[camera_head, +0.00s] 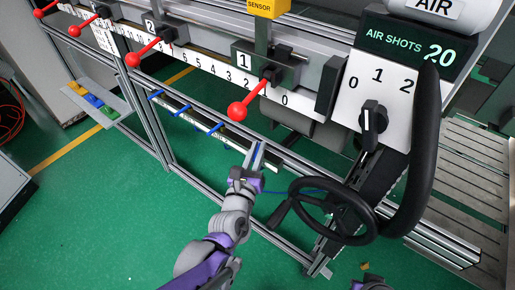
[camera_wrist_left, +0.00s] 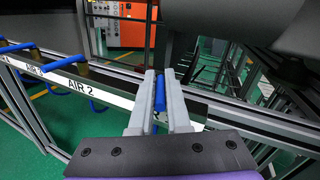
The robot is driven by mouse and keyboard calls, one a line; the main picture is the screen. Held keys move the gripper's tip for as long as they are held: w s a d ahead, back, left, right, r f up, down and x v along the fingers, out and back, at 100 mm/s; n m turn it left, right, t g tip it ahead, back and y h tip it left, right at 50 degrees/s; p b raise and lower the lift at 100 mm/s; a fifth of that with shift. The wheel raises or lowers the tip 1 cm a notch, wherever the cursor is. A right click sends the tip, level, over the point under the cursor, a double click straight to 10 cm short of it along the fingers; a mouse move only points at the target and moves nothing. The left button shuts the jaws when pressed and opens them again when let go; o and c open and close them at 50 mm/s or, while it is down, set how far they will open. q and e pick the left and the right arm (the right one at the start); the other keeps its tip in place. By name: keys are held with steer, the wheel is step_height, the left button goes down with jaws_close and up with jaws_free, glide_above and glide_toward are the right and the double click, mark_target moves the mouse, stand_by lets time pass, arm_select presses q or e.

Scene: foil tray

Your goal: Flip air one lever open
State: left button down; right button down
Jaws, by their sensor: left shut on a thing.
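The air one lever is a short blue handle between the fingertips of my left gripper (camera_head: 256,157). In the left wrist view my left gripper (camera_wrist_left: 160,108) is shut around this blue lever (camera_wrist_left: 160,92). The lever stands nearly upright in that picture, while the neighbouring blue levers lie slanted sideways. Its base and label are hidden by the fingers. The air two lever (camera_wrist_left: 62,70) is to the left, above the AIR 2 label (camera_wrist_left: 82,88).
More blue levers (camera_head: 217,128) sit along the rail to the left. Red-knobbed levers (camera_head: 237,111) stick out above it. A black steering wheel (camera_head: 334,211) and the AIR SHOTS panel (camera_head: 410,45) are to the right. Green floor lies open below left.

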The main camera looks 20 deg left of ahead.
arm_select(q)
steer(key=shift+s+d+f, duration=0.1)
steer(key=shift+f, duration=0.15)
steer(key=c, duration=0.9)
jaws_free()
steer(key=shift+r, duration=0.1)
steer(key=shift+s+p, duration=0.85)
steer(key=shift+s, duration=4.55)
steer(key=shift+d, duration=0.1)
